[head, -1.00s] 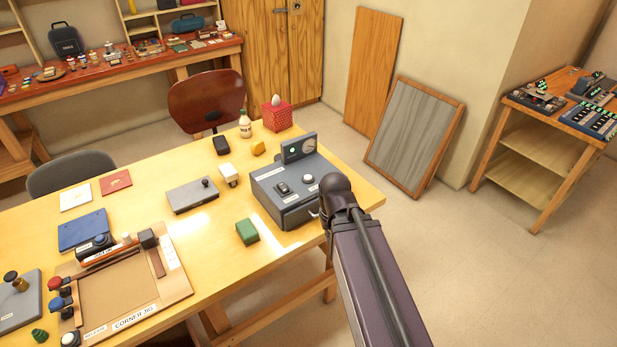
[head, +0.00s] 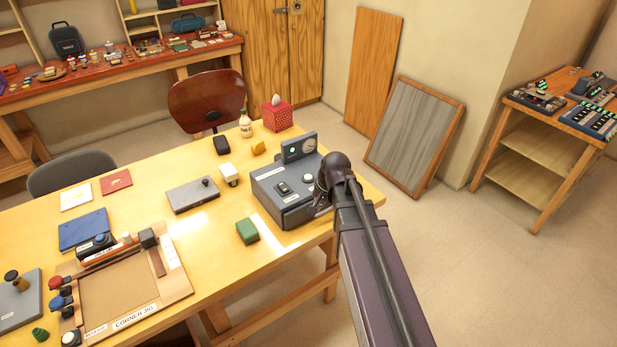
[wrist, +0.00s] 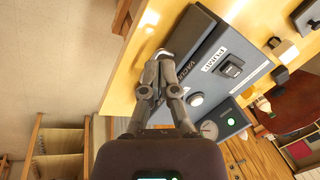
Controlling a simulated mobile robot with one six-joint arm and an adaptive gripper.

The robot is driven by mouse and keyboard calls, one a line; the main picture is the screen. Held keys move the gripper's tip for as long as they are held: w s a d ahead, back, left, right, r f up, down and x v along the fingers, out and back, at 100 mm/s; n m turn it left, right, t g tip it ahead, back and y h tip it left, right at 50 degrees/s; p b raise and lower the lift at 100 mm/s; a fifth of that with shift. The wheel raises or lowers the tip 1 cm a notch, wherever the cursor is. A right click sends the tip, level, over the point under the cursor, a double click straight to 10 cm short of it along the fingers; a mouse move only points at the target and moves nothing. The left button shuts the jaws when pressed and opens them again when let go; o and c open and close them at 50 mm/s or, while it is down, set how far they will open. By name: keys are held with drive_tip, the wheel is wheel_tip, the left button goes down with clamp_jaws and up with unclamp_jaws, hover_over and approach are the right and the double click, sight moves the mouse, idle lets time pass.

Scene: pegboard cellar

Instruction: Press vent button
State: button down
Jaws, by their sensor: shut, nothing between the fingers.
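A grey-blue control box (head: 268,187) stands at the right end of the yellow table. Its top has a dark rocker switch (head: 283,188), a round white button (head: 308,179) and a raised panel (head: 299,147) with a green light and a dial. In the wrist view the white button (wrist: 196,99) is right of my fingers, and a label near them seems to read VACUUM. My gripper (wrist: 161,60) is shut and empty at the box's near right side. A small whitish part (wrist: 160,52) shows at its fingertips; I cannot tell whether they touch. No label clearly reads vent.
A green block (head: 247,231), a grey flat case (head: 193,195) and a white-topped item (head: 229,174) lie left of the box. A bottle (head: 245,124) and a red tissue box (head: 277,115) stand behind. A corner jig (head: 124,321) is front left.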

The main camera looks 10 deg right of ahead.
drive_tip(key=w+r+m+t+y, duration=0.2)
drive_tip(key=w+m, duration=0.4)
drive_tip(key=w, duration=0.6)
wheel_tip(320, 180, up, 3)
drive_tip(key=m+t+y, duration=0.1)
drive_tip(key=m+t, duration=0.2)
drive_tip(key=m, duration=0.4)
hover_over(310, 177)
drive_tip(key=shift+w, duration=0.15)
drive_tip(key=shift+f, duration=0.15)
wheel_tip(310, 177, down, 8)
drive_tip(key=b, duration=0.8)
drive_tip(key=shift+f+b, duration=0.25)
drive_tip(key=shift+b, duration=0.15)
drive_tip(key=shift+f+b, duration=0.95)
idle(1.1)
drive_tip(key=shift+r, duration=0.1)
idle(0.3)
drive_tip(key=shift+r+p, duration=0.85)
drive_tip(key=shift+p, duration=0.1)
